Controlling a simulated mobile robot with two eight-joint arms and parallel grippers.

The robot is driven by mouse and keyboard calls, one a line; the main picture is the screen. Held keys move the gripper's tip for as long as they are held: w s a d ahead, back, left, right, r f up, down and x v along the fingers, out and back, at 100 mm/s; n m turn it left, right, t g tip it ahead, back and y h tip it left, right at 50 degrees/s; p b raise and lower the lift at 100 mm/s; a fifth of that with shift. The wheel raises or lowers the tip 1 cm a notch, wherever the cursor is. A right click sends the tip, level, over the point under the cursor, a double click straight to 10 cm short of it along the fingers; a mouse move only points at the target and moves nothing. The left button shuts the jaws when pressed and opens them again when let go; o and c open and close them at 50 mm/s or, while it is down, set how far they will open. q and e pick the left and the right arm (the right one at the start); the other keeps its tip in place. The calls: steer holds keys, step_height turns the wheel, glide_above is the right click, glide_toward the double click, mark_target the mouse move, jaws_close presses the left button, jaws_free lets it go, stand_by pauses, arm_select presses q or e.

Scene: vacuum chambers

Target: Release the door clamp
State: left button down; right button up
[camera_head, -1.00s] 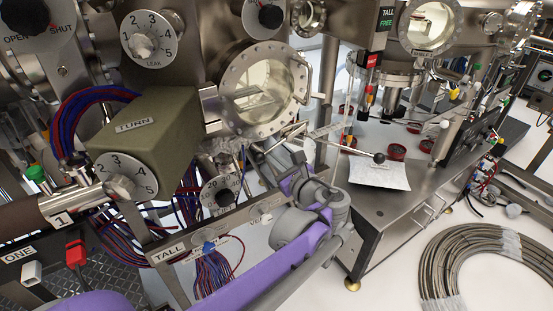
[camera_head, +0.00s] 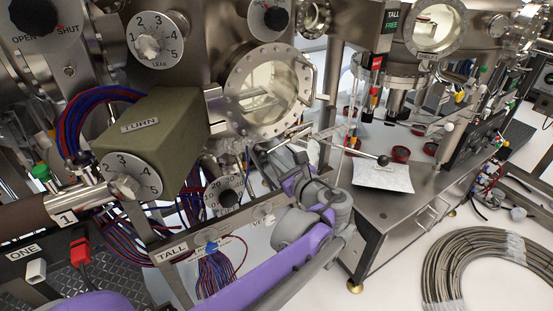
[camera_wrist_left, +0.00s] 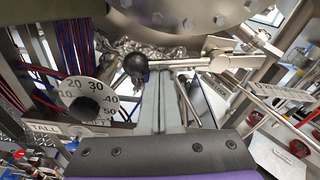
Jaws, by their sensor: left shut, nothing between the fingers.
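The round bolted door (camera_head: 268,90) with a window and a side handle appears closed on the chamber front. Just below it a metal clamp bar (camera_head: 298,134) runs along its lower edge; the wrist view shows this bar (camera_wrist_left: 205,63) with a black ball knob (camera_wrist_left: 135,62) near its left end. I cannot tell how tight the clamp is. My left gripper (camera_head: 262,153) is below the door, its fingers (camera_wrist_left: 166,80) shut and empty. The fingertips are close to the bar, right of the knob; contact cannot be told. My right gripper is not in view.
A rod with a black ball (camera_head: 384,160) sticks out to the right over a paper sheet (camera_head: 384,178) on the metal bench. A green TURN box (camera_head: 150,130), a numbered dial (camera_head: 226,196) and wire bundles crowd the left. Coiled hose (camera_head: 480,268) lies lower right.

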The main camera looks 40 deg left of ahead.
arm_select(q)
steer(key=s+d+f+b, duration=0.2)
steer(key=s+d, duration=0.1)
steer(key=d, duration=0.5)
steer(key=shift+d, duration=0.35)
